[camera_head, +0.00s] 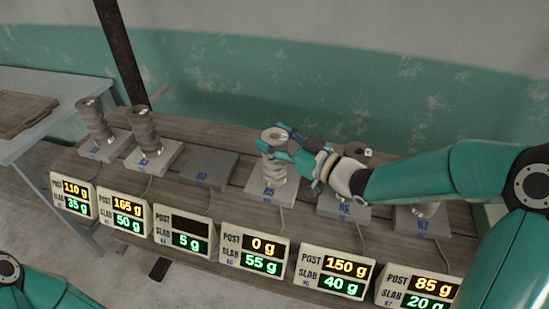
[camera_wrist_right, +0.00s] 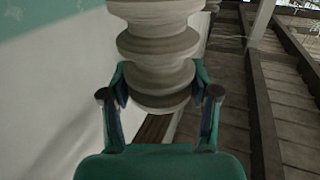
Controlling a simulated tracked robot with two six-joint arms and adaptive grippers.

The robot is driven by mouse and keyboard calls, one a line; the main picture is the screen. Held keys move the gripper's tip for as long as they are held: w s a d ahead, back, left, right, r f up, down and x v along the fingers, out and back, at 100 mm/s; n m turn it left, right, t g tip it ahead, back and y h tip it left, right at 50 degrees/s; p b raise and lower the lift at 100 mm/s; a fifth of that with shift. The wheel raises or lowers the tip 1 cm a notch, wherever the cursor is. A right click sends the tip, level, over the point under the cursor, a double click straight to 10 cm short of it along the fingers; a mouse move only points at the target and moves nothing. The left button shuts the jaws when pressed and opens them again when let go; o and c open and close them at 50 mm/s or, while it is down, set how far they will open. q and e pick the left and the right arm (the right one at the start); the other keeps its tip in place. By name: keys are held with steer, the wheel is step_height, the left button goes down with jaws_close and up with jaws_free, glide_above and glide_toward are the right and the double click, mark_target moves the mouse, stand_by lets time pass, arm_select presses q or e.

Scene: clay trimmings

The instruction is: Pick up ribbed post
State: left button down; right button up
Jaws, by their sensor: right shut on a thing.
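My right gripper (camera_head: 280,146) is shut on a grey ribbed post (camera_head: 272,170). The post is upright, just above or on a slab (camera_head: 262,192) in the middle of the bench; I cannot tell if a gap lies under it. The display in front (camera_head: 253,246) reads POST 0 g, SLAB 55 g. In the right wrist view the ribbed post (camera_wrist_right: 157,50) stands between the two fingers, its end near the gripper palm (camera_wrist_right: 160,100). My left gripper is out of view; only part of my left arm shows at the bottom left.
Two ribbed posts stand on slabs at the left (camera_head: 96,122) and (camera_head: 144,131). A bare slab (camera_head: 208,167) is left of the held post. More posts (camera_head: 357,150) are partly behind my right arm. Several displays line the front edge. A dark pole (camera_head: 122,50) rises behind.

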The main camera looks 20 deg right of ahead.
jaws_close()
steer(key=shift+r, duration=0.25)
